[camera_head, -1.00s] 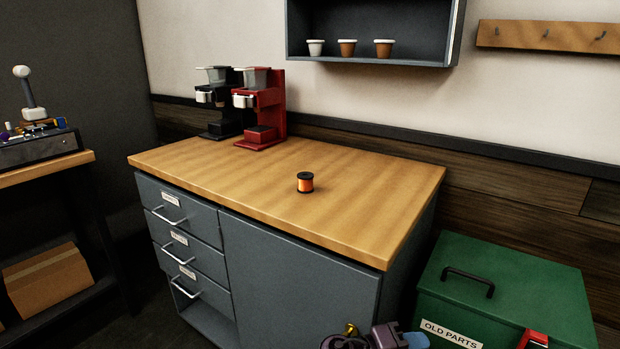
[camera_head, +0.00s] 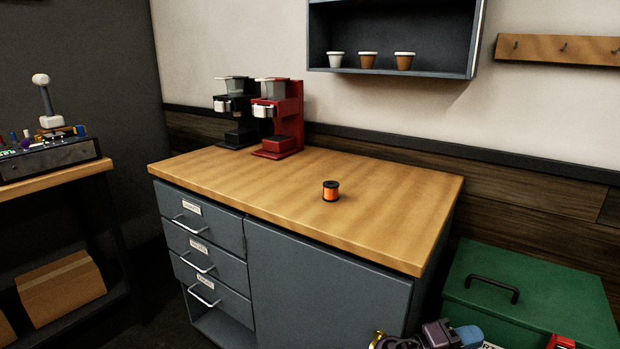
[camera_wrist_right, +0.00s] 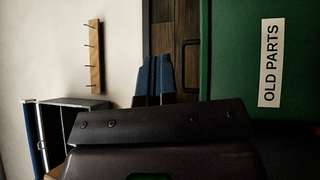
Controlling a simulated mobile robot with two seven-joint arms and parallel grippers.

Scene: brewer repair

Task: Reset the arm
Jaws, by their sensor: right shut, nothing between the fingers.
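My right gripper (camera_head: 466,337) shows at the bottom edge of the head view, in front of the cabinet and beside the green box. Only its purple-grey body and blue end show there. In the right wrist view its two blue fingers (camera_wrist_right: 154,78) are together with nothing between them. My left gripper is not in view. A spool of orange thread (camera_head: 330,191) stands upright on the wooden counter (camera_head: 400,205). A red brewer (camera_head: 282,118) and a black brewer (camera_head: 236,112) stand side by side at the counter's back left.
A green lidded box (camera_head: 550,290), labelled OLD PARTS in the wrist view, stands right of the grey drawer cabinet (camera_head: 320,285). Several small pots stand on the wall shelf (camera_head: 390,70). A hook rail (camera_head: 560,48) hangs at right.

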